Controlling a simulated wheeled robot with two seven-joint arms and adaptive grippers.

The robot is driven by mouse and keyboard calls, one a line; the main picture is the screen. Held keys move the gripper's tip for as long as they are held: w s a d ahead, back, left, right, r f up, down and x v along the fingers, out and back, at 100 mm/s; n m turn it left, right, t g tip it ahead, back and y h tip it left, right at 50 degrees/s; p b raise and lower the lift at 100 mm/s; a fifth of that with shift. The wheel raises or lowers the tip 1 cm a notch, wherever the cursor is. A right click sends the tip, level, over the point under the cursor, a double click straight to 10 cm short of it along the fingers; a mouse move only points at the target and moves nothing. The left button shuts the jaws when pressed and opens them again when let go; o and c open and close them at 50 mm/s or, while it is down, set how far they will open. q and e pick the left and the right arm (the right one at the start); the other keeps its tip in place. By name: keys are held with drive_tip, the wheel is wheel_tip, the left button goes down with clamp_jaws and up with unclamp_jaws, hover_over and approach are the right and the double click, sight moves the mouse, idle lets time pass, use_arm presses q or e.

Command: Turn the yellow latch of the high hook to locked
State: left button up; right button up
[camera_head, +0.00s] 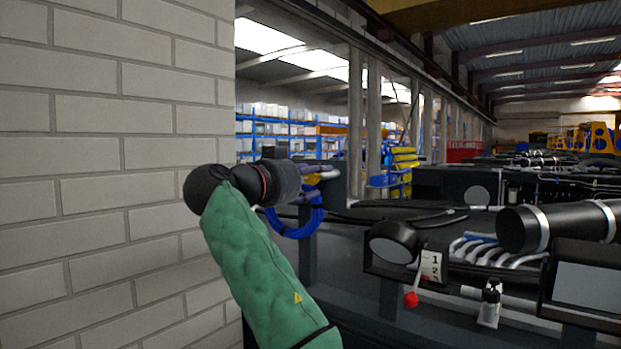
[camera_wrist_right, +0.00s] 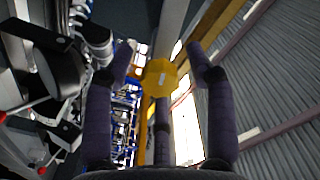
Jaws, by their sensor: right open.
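The yellow latch (camera_wrist_right: 160,78) shows as a yellow plate with a small pale mark in the right wrist view, between the spread fingers of my right gripper (camera_wrist_right: 160,66). In the head view the yellow latch (camera_head: 312,179) is a small patch just past the same gripper (camera_head: 318,172), partly hidden by it. The right gripper is open around the latch; I cannot tell whether any finger touches it. The high hook (camera_head: 330,185) is mostly hidden behind the gripper. My left gripper is not in view.
A looped blue cable (camera_head: 302,222) hangs just below the right gripper. A red-knobbed lever (camera_head: 411,299) with a numbered plate (camera_head: 431,265) sits lower right. A large black cylinder (camera_head: 560,226) lies at the right. A white brick wall (camera_head: 110,150) fills the left side.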

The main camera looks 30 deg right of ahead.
drive_tip(key=v, duration=1.2)
drive_tip(key=shift+f, duration=0.1)
